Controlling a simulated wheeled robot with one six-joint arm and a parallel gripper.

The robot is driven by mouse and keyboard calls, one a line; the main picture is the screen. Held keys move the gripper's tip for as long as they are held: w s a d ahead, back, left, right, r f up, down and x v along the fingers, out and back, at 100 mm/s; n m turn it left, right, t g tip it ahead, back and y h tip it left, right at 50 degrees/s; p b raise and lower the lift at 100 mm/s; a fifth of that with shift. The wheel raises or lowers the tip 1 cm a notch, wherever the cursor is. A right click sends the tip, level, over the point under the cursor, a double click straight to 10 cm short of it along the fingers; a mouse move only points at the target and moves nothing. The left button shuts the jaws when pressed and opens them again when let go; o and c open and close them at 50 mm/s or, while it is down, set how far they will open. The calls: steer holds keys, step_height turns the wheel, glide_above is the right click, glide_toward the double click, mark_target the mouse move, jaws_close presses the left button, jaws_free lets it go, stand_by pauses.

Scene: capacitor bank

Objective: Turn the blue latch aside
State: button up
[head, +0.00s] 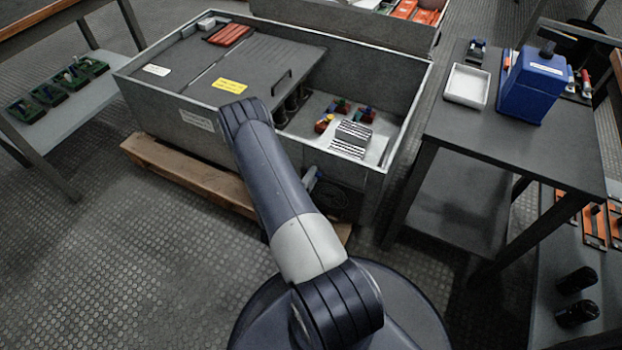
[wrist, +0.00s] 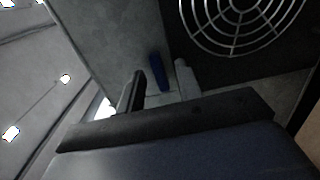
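The blue latch (wrist: 158,73) is a short blue bar on the grey cabinet face in the wrist view, beside the round fan grille. My gripper (wrist: 160,88) is open, with a dark finger to the left of the latch and a lighter finger to the right. The latch shows between the fingertips, with a narrow gap on each side; contact is not visible. In the head view my arm hides most of this spot. A small blue-grey part (head: 312,178) shows there beside my arm, and I cannot tell whether it is the latch or my wrist.
The fan grille (wrist: 240,20) is close to the right finger. The open-topped grey cabinet (head: 190,125) stands on a wooden pallet (head: 185,172). A side table (head: 450,125) with a white tray (head: 467,86) and a blue box (head: 533,85) stands to the right.

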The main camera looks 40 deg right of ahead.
steer(key=p+v, duration=0.2)
steer(key=v, duration=0.8)
steer(key=shift+s+a+p, duration=0.15)
steer(key=shift+a+p, duration=0.15)
steer(key=shift+a, duration=0.1)
stand_by(0.4)
steer(key=b+x, duration=0.2)
steer(key=x, duration=0.9)
steer(key=shift+b, duration=0.3)
steer(key=shift+a, duration=0.1)
